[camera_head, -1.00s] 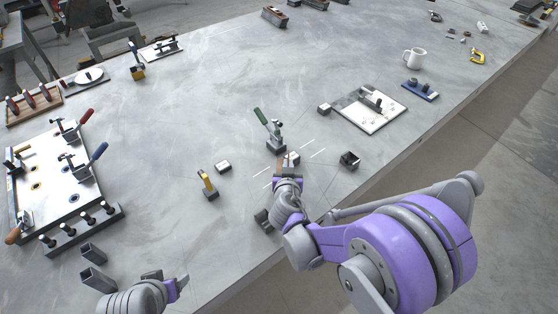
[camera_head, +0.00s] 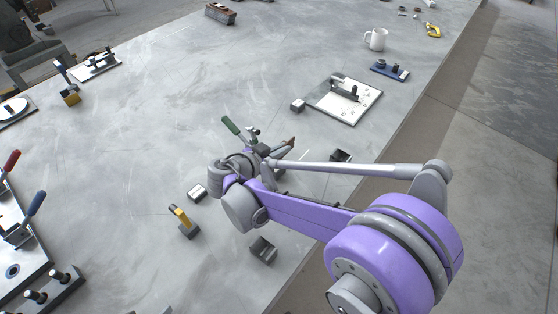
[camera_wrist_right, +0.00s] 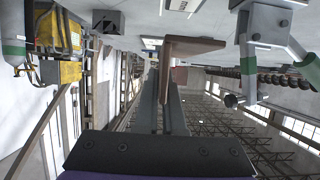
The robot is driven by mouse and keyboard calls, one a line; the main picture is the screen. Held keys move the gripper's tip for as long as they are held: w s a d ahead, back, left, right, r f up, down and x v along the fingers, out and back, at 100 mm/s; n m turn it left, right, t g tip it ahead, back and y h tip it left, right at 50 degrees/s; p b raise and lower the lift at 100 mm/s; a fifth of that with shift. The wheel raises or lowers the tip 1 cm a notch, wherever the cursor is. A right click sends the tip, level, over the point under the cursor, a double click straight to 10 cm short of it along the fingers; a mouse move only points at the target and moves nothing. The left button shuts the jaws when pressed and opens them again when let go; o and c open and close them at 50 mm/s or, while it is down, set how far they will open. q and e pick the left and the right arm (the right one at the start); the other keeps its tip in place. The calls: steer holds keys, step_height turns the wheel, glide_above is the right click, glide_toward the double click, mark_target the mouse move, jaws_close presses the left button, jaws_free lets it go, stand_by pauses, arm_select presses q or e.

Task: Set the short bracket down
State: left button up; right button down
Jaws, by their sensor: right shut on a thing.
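The short bracket, a brown L-shaped piece (camera_wrist_right: 190,46), is at the fingertips of my right gripper in the right wrist view. My right gripper (camera_wrist_right: 165,82) is shut on it. In the head view the right gripper (camera_head: 278,149) points right, and the brown bracket (camera_head: 290,143) shows at its tip, small and partly hidden. It appears to be above the table; the gap beneath is hard to judge. A small grey piece at the bottom edge may be my left gripper (camera_head: 165,310); its jaws cannot be made out.
A green-handled clamp (camera_head: 231,126) stands close beside the right gripper; it also shows in the wrist view (camera_wrist_right: 262,40). A yellow-handled tool (camera_head: 182,218), a small block (camera_head: 197,192) and dark grey pieces (camera_head: 263,249) are nearby. A white plate fixture (camera_head: 345,103) lies beyond. The table's upper middle is clear.

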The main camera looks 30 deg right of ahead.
mark_target(279, 160)
steer(key=shift+f+b, duration=0.35)
steer(key=shift+f, duration=2)
steer(key=shift+f, duration=0.1)
steer(key=c, duration=1)
jaws_free()
steer(key=shift+a+r, duration=0.25)
steer(key=shift+a, duration=0.05)
steer(key=v, duration=1.1)
steer(key=shift+s+a+p, duration=0.15)
steer(key=shift+p, duration=0.25)
